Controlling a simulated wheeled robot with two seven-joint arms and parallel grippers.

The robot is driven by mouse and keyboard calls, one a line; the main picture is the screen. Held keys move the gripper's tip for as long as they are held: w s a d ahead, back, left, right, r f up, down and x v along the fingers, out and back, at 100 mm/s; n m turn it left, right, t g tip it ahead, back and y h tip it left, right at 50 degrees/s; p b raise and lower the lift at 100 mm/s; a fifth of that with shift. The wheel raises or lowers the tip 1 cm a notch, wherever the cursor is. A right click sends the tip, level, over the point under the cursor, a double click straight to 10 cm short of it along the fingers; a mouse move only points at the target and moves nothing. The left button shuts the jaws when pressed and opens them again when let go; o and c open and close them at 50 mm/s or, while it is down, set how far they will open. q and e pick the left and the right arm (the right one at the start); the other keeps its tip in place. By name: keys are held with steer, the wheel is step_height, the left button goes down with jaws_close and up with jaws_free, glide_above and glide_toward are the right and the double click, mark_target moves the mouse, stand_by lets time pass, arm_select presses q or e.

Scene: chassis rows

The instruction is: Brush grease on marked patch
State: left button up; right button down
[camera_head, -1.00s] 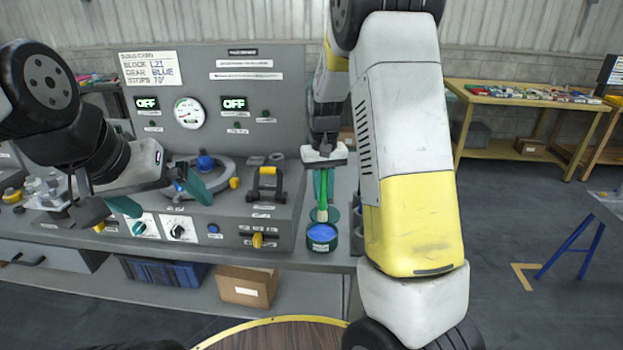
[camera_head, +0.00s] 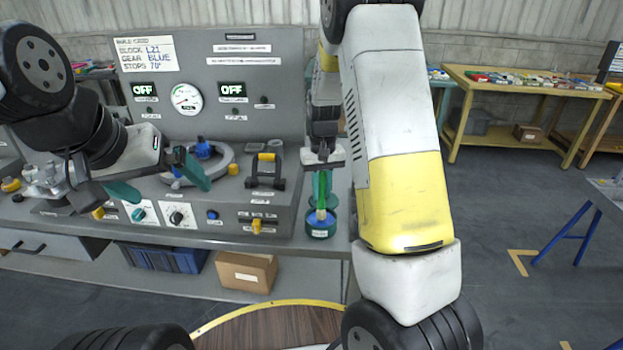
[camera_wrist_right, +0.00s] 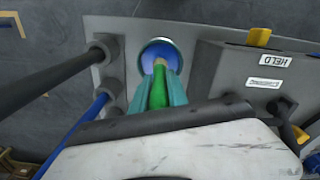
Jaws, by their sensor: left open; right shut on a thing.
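My right gripper (camera_head: 322,176) is shut on a green-handled brush (camera_head: 321,190) and points down. The brush's pale end is at the mouth of a round, dark green tin (camera_head: 320,231) with blue contents (camera_head: 322,217). In the right wrist view, the brush (camera_wrist_right: 160,95) lies between the teal fingers, its tip over the blue inside of the tin (camera_wrist_right: 161,48); I cannot tell how deep it reaches. My left gripper (camera_head: 160,181) is open and empty, its teal fingers spread above the bench's front left part. I cannot make out the marked patch.
A grey console (camera_head: 225,100) with a gauge and two OFF displays stands behind. A grey ring (camera_head: 225,160) with blue and yellow parts and a black handle (camera_head: 265,171) sit left of the tin. A cardboard box (camera_head: 246,271) is on the shelf below.

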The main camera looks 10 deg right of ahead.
mark_target(322, 172)
steer(key=shift+f, duration=0.55)
stand_by(1.5)
steer(key=shift+r, duration=3.55)
